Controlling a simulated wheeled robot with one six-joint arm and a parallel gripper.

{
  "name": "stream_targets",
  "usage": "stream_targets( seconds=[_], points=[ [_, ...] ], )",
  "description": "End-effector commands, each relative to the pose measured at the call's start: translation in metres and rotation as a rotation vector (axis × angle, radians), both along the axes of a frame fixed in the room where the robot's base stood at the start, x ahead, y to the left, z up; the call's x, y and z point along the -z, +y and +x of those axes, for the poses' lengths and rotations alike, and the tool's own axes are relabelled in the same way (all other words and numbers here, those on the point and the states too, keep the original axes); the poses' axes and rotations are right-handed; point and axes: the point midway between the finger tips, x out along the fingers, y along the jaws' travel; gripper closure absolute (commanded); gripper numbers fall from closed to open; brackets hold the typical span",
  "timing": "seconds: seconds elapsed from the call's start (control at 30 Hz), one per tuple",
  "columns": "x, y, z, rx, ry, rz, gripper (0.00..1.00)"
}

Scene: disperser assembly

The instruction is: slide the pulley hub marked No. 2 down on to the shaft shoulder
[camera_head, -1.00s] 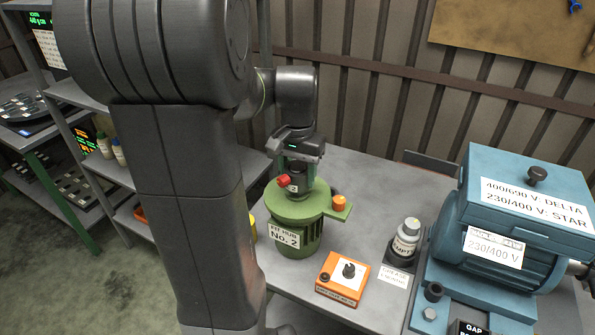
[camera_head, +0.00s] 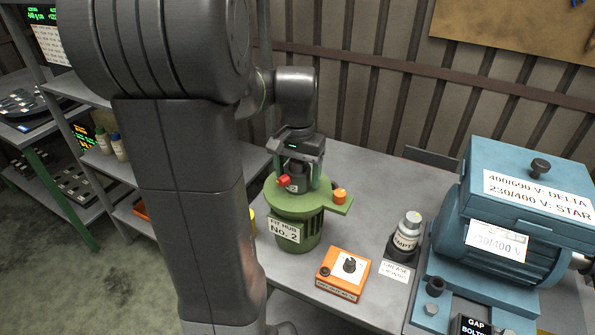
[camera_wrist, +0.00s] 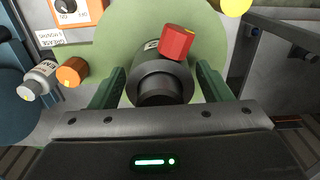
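The pulley hub (camera_wrist: 160,75) is a dark grey cylinder, seen from above in the wrist view with a red block (camera_wrist: 176,42) at its far edge. My gripper (camera_wrist: 162,72) has a green finger on each side of the hub and appears shut on it. In the head view my gripper (camera_head: 297,180) points down over the round green flange (camera_head: 282,207) of a green motor labelled "FIT HUB No. 2". The hub looks upright, low over the flange. The shaft, its shoulder and the hub's lower end are hidden.
An orange knob (camera_head: 339,195) stands on the flange's side tab. An orange switch box (camera_head: 342,274) and a grey grease bottle (camera_head: 407,232) stand to the right. A large blue motor (camera_head: 500,235) fills the right of the bench. Bench behind the green motor is clear.

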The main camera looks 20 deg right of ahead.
Motion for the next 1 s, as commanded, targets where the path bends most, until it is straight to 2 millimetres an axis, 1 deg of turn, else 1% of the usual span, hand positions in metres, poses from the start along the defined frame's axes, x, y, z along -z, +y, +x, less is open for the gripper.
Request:
stream_targets(
  seconds=[0.3, 0.43, 0.57, 0.8, 0.9, 1.0],
  points=[
    [0.0, 0.0, 0.0, 0.0, 0.001, 0.001, 0.23],
    [-0.009, 0.0, 0.0, 0.0, 0.0, 0.0, 0.23],
    [-0.032, 0.0, 0.0, 0.0, -0.004, -0.002, 0.23],
    [-0.088, 0.0, 0.0, 0.0, -0.004, -0.001, 0.23],
    [-0.108, 0.0, 0.0, 0.0, -0.004, -0.001, 0.23],
    [-0.123, 0.0, 0.001, 0.0, -0.002, -0.001, 0.23]
  ],
)
